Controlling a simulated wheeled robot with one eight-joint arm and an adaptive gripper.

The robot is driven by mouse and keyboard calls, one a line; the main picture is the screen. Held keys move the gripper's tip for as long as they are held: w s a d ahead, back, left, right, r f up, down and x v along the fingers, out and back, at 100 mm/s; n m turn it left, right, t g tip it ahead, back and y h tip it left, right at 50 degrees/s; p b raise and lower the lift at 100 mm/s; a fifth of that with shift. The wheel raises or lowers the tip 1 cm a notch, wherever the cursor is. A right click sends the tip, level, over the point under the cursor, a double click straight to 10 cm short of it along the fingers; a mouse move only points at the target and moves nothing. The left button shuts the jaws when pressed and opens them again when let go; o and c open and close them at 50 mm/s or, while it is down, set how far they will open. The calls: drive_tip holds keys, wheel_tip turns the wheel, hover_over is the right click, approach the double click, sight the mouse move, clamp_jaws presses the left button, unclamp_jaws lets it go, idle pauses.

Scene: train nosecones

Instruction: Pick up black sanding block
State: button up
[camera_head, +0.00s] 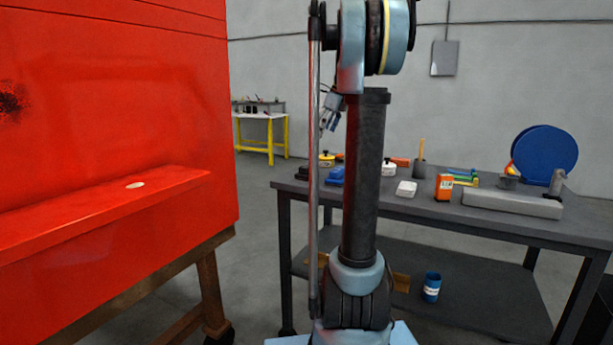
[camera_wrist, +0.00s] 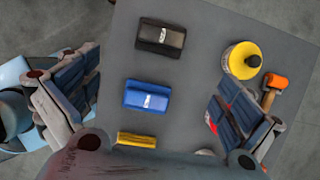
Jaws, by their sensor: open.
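The black sanding block (camera_wrist: 161,37) lies on the dark grey table (camera_wrist: 205,20), near its upper left corner in the wrist view. It is a dark block with a small pale label. In the head view the black sanding block (camera_head: 302,173) is small at the table's left end. A blue block (camera_wrist: 147,96) of similar shape lies just below it in the wrist view. My gripper (camera_wrist: 160,100) is open and empty above the table. Its fingers stand wide apart, with the blue block between them in the picture and the black block farther up. In the head view my gripper (camera_head: 331,118) is partly hidden by my arm.
A yellow-topped round container (camera_wrist: 242,60) and an orange-headed hammer (camera_wrist: 272,88) lie to the right. A yellow block (camera_wrist: 137,140) lies below the blue one. In the head view an orange box (camera_head: 444,188) and a blue disc (camera_head: 544,153) stand farther right. A red panel (camera_head: 120,110) fills the left.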

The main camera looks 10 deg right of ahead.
sight(308, 165)
drive_tip(key=x, duration=1.7)
drive_tip(key=shift+w+a+f, duration=0.1)
drive_tip(key=shift+w, duration=0.2)
drive_tip(key=c, duration=1.1)
